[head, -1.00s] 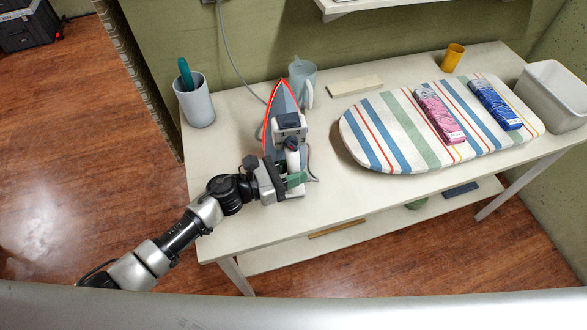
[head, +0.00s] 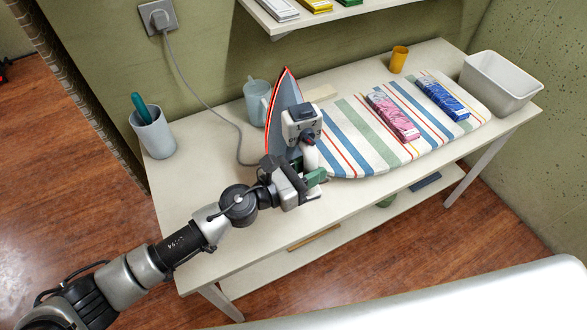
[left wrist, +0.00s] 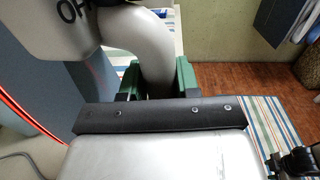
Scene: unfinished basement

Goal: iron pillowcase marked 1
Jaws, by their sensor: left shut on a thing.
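The iron (head: 284,112), with a grey-blue sole edged in red, is tilted up on end by the left end of the striped ironing board (head: 350,150). My left gripper (head: 312,178) is shut on its pale handle, which shows between the green finger pads in the left wrist view (left wrist: 155,65). A pink patterned folded piece (head: 393,117) and a blue patterned one (head: 442,100) lie apart on the board. Each has a small pale mark at its near end, too small to read.
The iron's cord runs to a wall socket (head: 158,17). A grey cup with a green-handled thing (head: 153,135), a pale blue jug (head: 256,102), a yellow cup (head: 398,60) and a white bin (head: 500,82) stand on the table. A shelf (head: 300,20) overhangs the back.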

